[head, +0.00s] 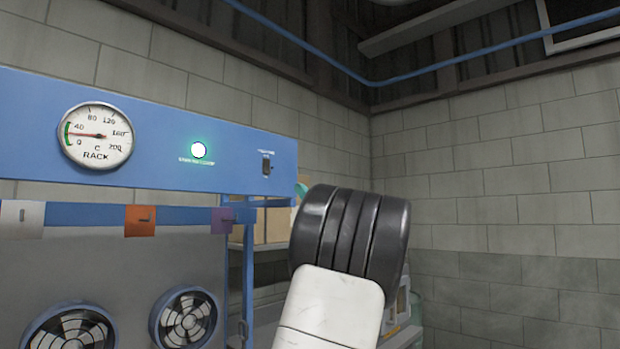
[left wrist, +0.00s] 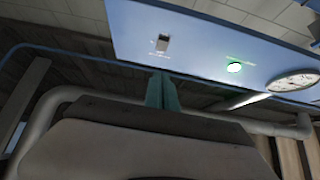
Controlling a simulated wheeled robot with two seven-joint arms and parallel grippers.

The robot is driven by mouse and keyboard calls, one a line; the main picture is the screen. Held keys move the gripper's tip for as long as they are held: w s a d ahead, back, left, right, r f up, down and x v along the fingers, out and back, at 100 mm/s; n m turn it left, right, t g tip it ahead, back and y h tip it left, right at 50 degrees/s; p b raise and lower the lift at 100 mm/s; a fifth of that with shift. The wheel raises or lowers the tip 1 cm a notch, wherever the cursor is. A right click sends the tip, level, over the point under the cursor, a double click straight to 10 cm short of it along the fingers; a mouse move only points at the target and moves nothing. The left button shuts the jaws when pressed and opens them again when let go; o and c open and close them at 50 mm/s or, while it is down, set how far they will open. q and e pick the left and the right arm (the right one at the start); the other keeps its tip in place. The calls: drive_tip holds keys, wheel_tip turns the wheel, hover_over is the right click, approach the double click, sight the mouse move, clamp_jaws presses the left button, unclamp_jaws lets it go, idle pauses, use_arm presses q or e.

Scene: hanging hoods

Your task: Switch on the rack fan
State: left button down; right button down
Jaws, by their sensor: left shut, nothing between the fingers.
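The blue rack panel (head: 160,176) carries a small dark switch (head: 266,164) near its right end, with an unreadable label above it. The switch also shows in the left wrist view (left wrist: 162,44); its position is too small to tell. A green-glowing round lamp (head: 198,150) is lit left of it. My left gripper (head: 302,188) has teal fingers, mostly hidden behind my black and white wrist, just right of and below the switch. In the left wrist view its fingers (left wrist: 162,88) are shut and empty, pointing toward the switch; a gap seems to remain. My right gripper is not in view.
A round RACK gauge (head: 97,135) sits at the panel's left. Below hang white, orange (head: 140,220) and purple tags. Two round fans (head: 187,318) are lower down; whether they turn cannot be told. Shelves with boxes (head: 272,222) stand behind my wrist. A block wall fills the right.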

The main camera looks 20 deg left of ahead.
use_arm(q)
drive_tip(key=shift+a, duration=0.1)
approach(267, 168)
wheel_tip(267, 168, up, 4)
drive_tip(key=shift+w+a+f, duration=0.1)
drive_tip(key=shift+w+a, duration=0.2)
drive_tip(key=shift+a, duration=0.4)
drive_tip(key=shift+w+a+r, duration=0.1)
drive_tip(key=shift+w+a, duration=0.2)
drive_tip(key=shift+a, duration=0.4)
drive_tip(key=shift+w+a+f, duration=0.1)
drive_tip(key=shift+w+a, duration=0.15)
drive_tip(key=shift+a, duration=0.45)
